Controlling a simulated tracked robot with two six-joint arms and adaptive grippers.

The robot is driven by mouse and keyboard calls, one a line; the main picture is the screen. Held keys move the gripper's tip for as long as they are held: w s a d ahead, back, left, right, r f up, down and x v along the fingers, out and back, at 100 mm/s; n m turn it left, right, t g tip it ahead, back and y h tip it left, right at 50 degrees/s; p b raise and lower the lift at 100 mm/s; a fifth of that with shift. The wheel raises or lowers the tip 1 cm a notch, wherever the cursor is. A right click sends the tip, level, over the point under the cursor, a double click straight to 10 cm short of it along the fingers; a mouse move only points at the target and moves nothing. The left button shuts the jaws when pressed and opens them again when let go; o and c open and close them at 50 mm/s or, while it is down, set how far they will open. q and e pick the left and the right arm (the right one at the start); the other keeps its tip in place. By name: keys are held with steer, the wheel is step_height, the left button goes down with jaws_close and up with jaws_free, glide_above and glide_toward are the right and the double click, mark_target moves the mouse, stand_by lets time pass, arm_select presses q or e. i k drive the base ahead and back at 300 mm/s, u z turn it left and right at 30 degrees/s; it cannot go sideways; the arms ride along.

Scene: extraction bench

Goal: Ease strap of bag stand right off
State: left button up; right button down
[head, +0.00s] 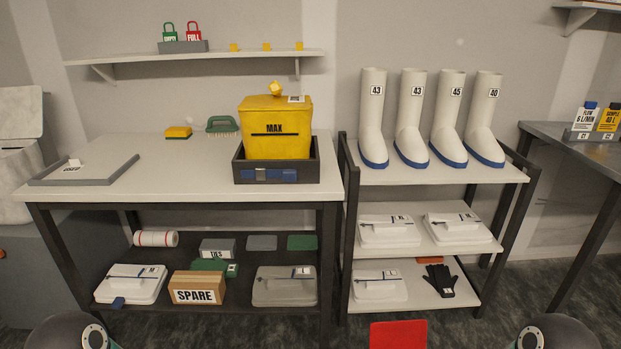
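A yellow bag (276,140) marked MAX, with a knotted top, sits upright in a dark grey open stand (237,169) on the bench, right of its middle. A blue strap (283,175) shows low across the front of the stand, with a small grey piece at its middle that may be a buckle. I cannot tell how the strap is fastened. Neither of my grippers is in view; only rounded parts of my arms show at the bottom corners.
A low grey tray (50,181) lies on the bench's left end. A yellow sponge (178,133) and green brush (222,125) lie at the back. A rack (353,178) with several white boots stands close right. The bench's middle front is clear.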

mark_target(287, 176)
steer(key=i, duration=0.95)
steer(key=u, duration=0.05)
